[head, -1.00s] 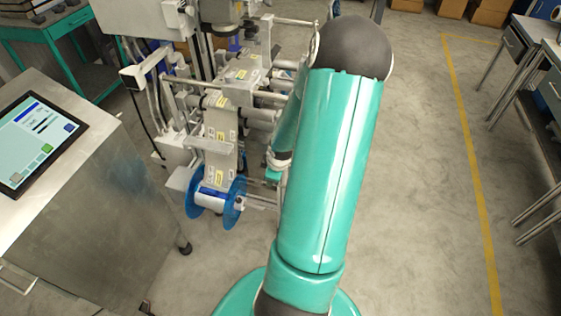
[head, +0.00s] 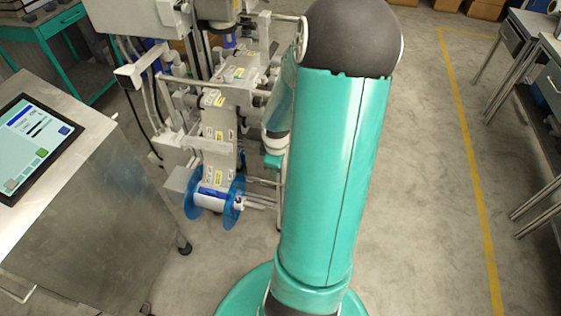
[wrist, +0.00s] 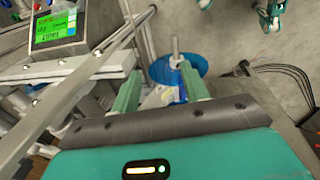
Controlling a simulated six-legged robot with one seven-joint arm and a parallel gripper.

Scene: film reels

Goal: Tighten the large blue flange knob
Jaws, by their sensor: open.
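The blue flanges (head: 236,205) sit on a reel low on the front of the labeling machine (head: 220,125), with a white core between them. In the wrist view a round blue flange (wrist: 160,70) lies beyond my fingers, with a grey shaft and small pale hub (wrist: 175,60) standing out from it. My gripper (wrist: 161,88) is open, its two green fingers apart with nothing clearly between them. The right finger overlaps the flange in the picture; I cannot tell whether they touch. In the head view my arm hides most of my gripper.
A metal cabinet (head: 100,215) with a touch screen (head: 36,145) stands left of the machine. Metal rails (wrist: 70,95) and a small display (wrist: 57,28) are close on the left in the wrist view. The concrete floor (head: 425,190) at right is clear up to the workbenches.

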